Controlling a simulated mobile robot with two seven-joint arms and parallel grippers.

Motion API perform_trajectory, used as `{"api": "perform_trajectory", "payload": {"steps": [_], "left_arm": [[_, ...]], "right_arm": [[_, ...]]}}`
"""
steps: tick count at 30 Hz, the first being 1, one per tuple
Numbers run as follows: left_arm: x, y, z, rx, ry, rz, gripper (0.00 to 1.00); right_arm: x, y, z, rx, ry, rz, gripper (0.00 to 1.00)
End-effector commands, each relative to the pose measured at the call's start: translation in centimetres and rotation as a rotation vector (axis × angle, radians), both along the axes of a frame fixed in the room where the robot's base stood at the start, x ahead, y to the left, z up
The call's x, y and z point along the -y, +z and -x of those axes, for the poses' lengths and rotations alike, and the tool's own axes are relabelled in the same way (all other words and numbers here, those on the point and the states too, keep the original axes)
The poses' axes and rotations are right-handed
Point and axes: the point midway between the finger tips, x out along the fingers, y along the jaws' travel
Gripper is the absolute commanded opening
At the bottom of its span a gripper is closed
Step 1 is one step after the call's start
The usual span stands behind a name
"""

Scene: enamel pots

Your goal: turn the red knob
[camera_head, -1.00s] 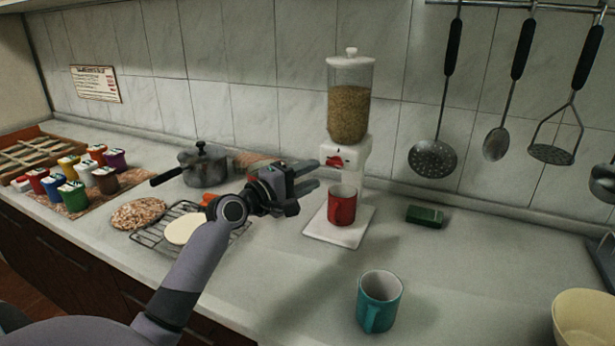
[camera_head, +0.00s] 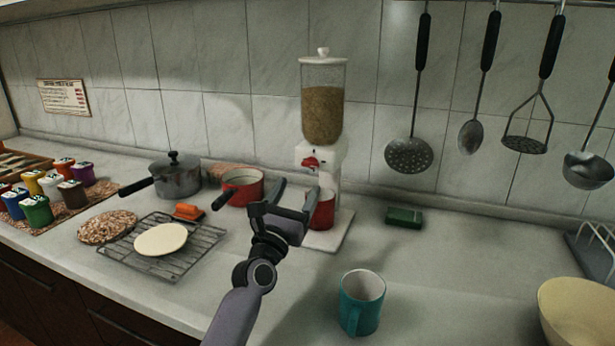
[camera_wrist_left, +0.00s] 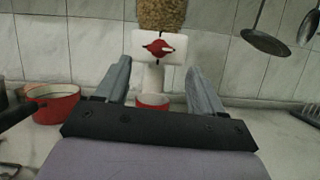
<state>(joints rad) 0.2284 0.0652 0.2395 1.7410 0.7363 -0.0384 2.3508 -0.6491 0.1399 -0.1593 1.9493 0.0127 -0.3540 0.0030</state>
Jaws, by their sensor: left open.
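The red knob (camera_head: 310,162) is on the white front of a grain dispenser (camera_head: 323,100) against the tiled wall. It also shows in the left wrist view (camera_wrist_left: 157,47), straight ahead between my fingers and a little beyond them. My left gripper (camera_head: 296,196) is open and empty, in front of the dispenser and below the knob in the head view, apart from the knob. A red mug (camera_head: 322,210) stands under the dispenser on its white base (camera_head: 335,238), partly hidden by my gripper. My right gripper is not in view.
A teal mug (camera_head: 361,302) stands at the front of the counter. A red saucepan (camera_head: 242,187), a grey pot (camera_head: 175,178) and a wire rack (camera_head: 190,255) are to the left. A green sponge (camera_head: 404,216) lies to the right. Utensils hang above.

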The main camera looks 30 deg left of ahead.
Motion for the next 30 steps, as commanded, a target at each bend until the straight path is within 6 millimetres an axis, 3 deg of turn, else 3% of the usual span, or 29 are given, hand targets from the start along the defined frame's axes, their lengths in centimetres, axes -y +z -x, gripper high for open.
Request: {"api": "perform_trajectory", "payload": {"steps": [7,21,30], "left_arm": [[0.0,0.4,-0.8,0.033,-0.01,0.068,0.68],[-1.2,2.5,-5.8,0.03,-0.009,0.065,0.68],[-1.4,2.7,-6.3,0.03,-0.009,0.064,0.68]], "right_arm": [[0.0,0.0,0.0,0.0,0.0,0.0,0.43],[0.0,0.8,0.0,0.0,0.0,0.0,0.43],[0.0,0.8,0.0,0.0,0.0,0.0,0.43]]}}
